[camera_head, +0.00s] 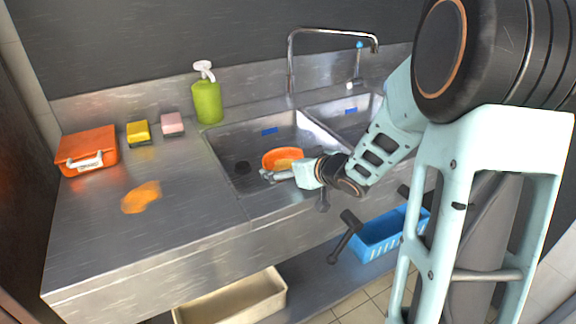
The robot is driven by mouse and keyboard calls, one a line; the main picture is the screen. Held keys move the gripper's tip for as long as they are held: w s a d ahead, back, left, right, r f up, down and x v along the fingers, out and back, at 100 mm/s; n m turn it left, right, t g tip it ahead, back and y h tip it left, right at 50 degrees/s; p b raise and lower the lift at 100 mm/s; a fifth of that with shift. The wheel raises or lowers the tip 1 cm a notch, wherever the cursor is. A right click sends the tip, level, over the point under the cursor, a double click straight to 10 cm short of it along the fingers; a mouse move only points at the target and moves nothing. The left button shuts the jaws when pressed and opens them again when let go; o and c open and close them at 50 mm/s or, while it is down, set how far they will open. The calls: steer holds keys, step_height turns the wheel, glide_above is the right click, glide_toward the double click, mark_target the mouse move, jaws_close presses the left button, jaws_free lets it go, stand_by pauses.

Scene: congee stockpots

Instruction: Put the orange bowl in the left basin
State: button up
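The orange bowl (283,153) shows over the left basin (225,148), with something yellowish inside it. I cannot tell whether it rests on the basin floor or is held above it. My gripper (268,175) is at the near side of the bowl, reaching in from the right over the basin. Its fingertips overlap the bowl's near rim in this view. They are too small to tell whether they are open or shut on the rim. The gripper's body hides the bowl's lower right side.
The right basin (350,119) lies behind my arm, with a faucet (291,65) at the back. A green soap bottle (208,100), pink sponge (172,123), yellow sponge (139,132) and orange case (87,150) line the counter. An orange spill (141,197) marks it. A blue basket (378,238) sits below.

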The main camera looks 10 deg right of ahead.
steer(key=shift+o, duration=0.7)
steer(key=shift+s+f, duration=0.1)
steer(key=shift+f, duration=0.15)
steer(key=shift+r, duration=0.25)
steer(key=shift+r+p, duration=0.55)
steer(key=shift+r, duration=0.05)
steer(key=p+v, duration=0.4)
steer(key=v, duration=0.7)
steer(key=shift+d+r, duration=0.1)
steer(key=shift+d, duration=0.05)
steer(key=shift+s+d, duration=0.1)
steer(key=shift+s, duration=0.2)
